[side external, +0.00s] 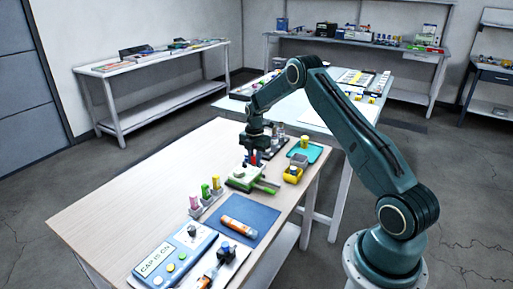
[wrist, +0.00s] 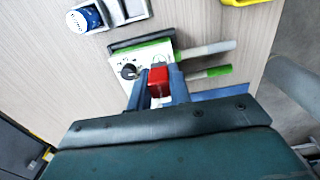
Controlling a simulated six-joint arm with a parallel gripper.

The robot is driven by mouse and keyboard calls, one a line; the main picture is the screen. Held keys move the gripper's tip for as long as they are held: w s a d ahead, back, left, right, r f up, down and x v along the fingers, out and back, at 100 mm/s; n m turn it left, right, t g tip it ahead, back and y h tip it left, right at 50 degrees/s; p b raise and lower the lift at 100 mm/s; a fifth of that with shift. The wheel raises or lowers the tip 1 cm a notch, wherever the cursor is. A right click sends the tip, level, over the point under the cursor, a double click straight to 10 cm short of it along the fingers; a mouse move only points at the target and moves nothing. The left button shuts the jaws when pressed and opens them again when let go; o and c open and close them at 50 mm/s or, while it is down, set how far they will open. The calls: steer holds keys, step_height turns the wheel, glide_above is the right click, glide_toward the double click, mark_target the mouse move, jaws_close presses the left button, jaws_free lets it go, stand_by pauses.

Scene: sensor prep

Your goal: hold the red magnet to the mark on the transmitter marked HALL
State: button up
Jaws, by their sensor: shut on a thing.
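My gripper (wrist: 158,88) is shut on the red magnet (wrist: 159,80), which sits between its two blue-grey fingers in the wrist view. A white and green device (wrist: 150,56) with a black knob lies just beyond the fingertips there; it looks like a transmitter. No HALL label or mark can be read. In the side view my gripper (side external: 254,160) points down over the green device (side external: 242,181), with a small bit of red at its tips. I cannot tell whether the magnet touches the device.
A yellow item (side external: 293,174) stands right of the device, with a teal tray (side external: 306,152) behind. A holder with colored pieces (side external: 205,200), a blue mat (side external: 250,212) bearing an orange tube (side external: 239,228), and a blue "CAP IS ON" panel (side external: 172,258) are nearer. The table's left is clear.

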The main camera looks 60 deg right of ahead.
steer(key=shift+r, duration=2.55)
